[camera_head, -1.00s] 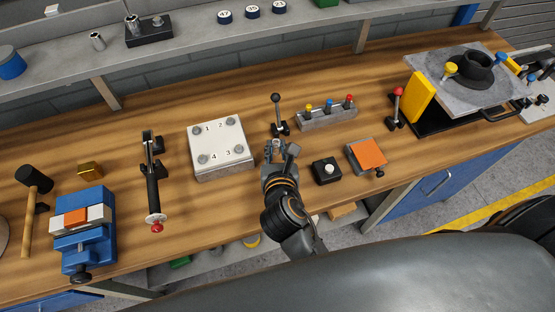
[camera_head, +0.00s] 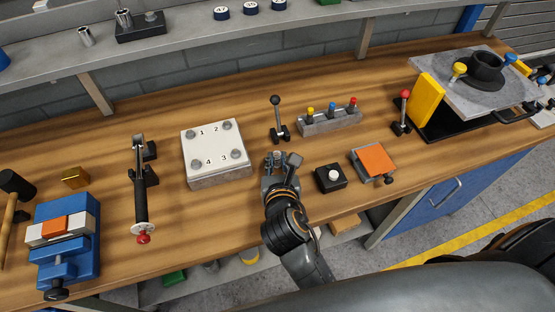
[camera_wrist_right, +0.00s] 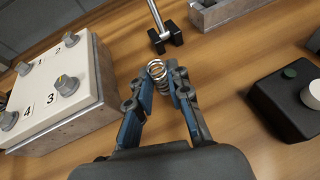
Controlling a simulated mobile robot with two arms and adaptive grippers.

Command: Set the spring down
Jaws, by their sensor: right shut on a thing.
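A small silver coil spring (camera_wrist_right: 157,74) shows in the right wrist view between the fingertips of my right gripper (camera_wrist_right: 160,80). The gripper is shut on the spring, and the wooden bench lies beneath it. I cannot tell whether the spring touches the wood. In the head view my right gripper (camera_head: 278,165) is over the bench (camera_head: 240,215), between the numbered box and the black button box. The spring is too small to make out clearly there. My left gripper is not in view.
The numbered box (camera_head: 215,148) stands left of my gripper, and the black button box (camera_head: 330,178) to its right. A lever (camera_head: 277,118) stands behind it. An orange-topped block (camera_head: 373,162) is further right. A blue vise (camera_head: 65,245) stands at far left.

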